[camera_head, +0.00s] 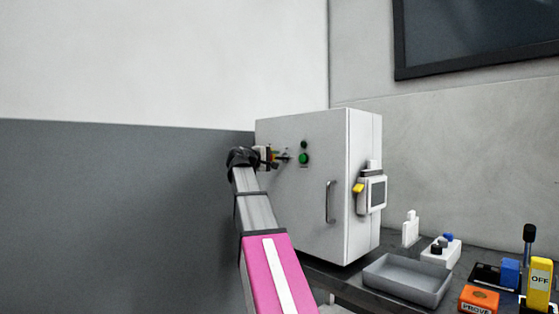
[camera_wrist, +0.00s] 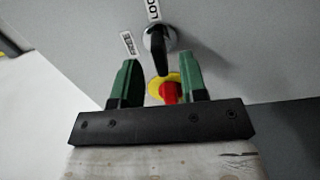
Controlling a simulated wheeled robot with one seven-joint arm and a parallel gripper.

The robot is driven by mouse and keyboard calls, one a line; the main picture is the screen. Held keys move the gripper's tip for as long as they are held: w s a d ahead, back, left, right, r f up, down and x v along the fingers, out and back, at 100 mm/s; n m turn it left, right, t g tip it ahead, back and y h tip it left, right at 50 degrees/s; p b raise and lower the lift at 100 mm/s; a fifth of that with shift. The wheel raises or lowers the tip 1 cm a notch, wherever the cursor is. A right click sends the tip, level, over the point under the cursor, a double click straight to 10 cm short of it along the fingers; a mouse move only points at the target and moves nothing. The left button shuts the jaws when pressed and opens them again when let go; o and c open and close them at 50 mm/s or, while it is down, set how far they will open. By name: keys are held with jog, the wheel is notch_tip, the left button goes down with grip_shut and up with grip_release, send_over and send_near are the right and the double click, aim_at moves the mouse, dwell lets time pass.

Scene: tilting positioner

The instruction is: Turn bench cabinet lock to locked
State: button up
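The bench cabinet (camera_head: 300,205) is a pale grey box on the bench in the head view. In the wrist view its lock (camera_wrist: 158,42) is a black elongated knob on a round silver base. A label starting "LOC" (camera_wrist: 153,10) sits above it, and a smaller unreadable label (camera_wrist: 129,43) sits at its left. The knob's long end points down in the picture. My gripper (camera_wrist: 157,75) is open, its green fingers apart and the knob's lower end near the gap between their tips. In the head view my gripper (camera_head: 277,158) is at the cabinet's front; the lock cannot be made out there.
A red button on a yellow disc (camera_wrist: 168,90) shows between my fingers, below the lock. Green (camera_head: 304,159) and black (camera_head: 304,145) buttons and a door handle (camera_head: 330,201) are on the cabinet front. A grey tray (camera_head: 408,280) and several devices crowd the bench at right.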

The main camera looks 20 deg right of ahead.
jog(key=v, duration=0.7)
dwell(0.3)
jog(key=a+f+y, duration=0.2)
jog(key=f+y, duration=0.1)
jog(key=f, duration=1.1)
jog(key=a+f+g+y, duration=0.1)
jog(key=a+f+y, duration=0.15)
jog(key=f, duration=1.05)
jog(key=a+f+y, duration=0.1)
jog(key=f+y, duration=0.2)
jog(key=f, duration=1.1)
jog(key=s+a+f+m+g+y, duration=0.1)
jog(key=s+a+f+y, duration=0.1)
jog(key=s+f, duration=0.4)
jog(key=s+a+f+m+g+y, duration=0.1)
jog(key=s+a+f, duration=0.4)
jog(key=f, duration=0.9)
jog(key=s+a+f+m+g+y, duration=0.1)
jog(key=s+a+f+g+y, duration=0.2)
jog(key=s+f, duration=0.6)
jog(key=shift+a+f+m+y, duration=0.4)
jog(key=shift+a+f+y, duration=0.3)
jog(key=shift+y, duration=0.55)
